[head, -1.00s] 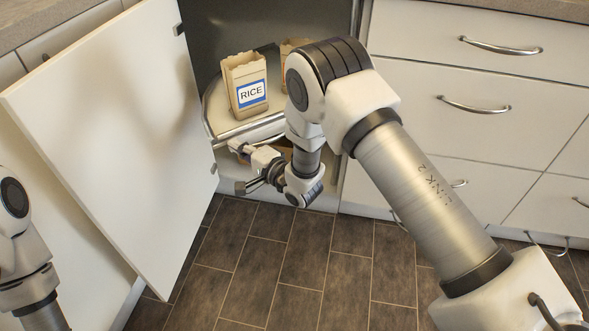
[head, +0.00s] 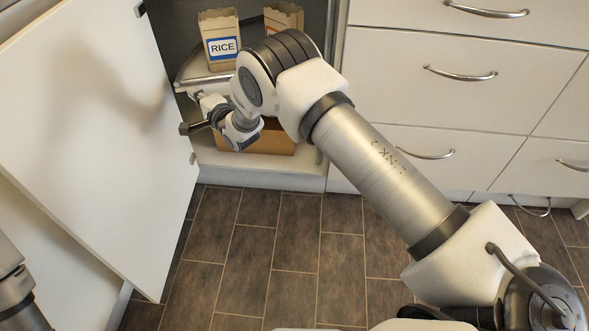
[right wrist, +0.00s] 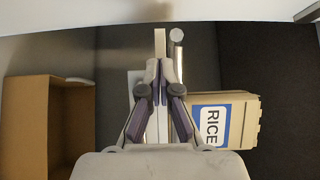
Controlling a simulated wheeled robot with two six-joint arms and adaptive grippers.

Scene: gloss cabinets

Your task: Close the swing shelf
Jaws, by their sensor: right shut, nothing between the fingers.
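The swing shelf (head: 190,79) is a pale tray with a metal rail inside the open corner cabinet. It carries a paper bag labelled RICE (head: 222,46) and a second bag (head: 283,17). My right gripper (head: 196,94) is at the shelf's front left, near the rail, partly hidden by my wrist. In the right wrist view its fingers (right wrist: 160,78) are shut and empty, in front of the shelf's edge and rail (right wrist: 176,42); contact cannot be told. The RICE bag (right wrist: 225,120) lies right of the fingers there. My left arm shows at the lower left, its gripper out of view.
The white cabinet door (head: 95,130) stands open at the left, close to my right gripper. A cardboard box (head: 272,139) sits low in the cabinet; a box (right wrist: 47,125) also shows in the right wrist view. Drawers (head: 440,105) stand at the right. The tiled floor (head: 280,245) is clear.

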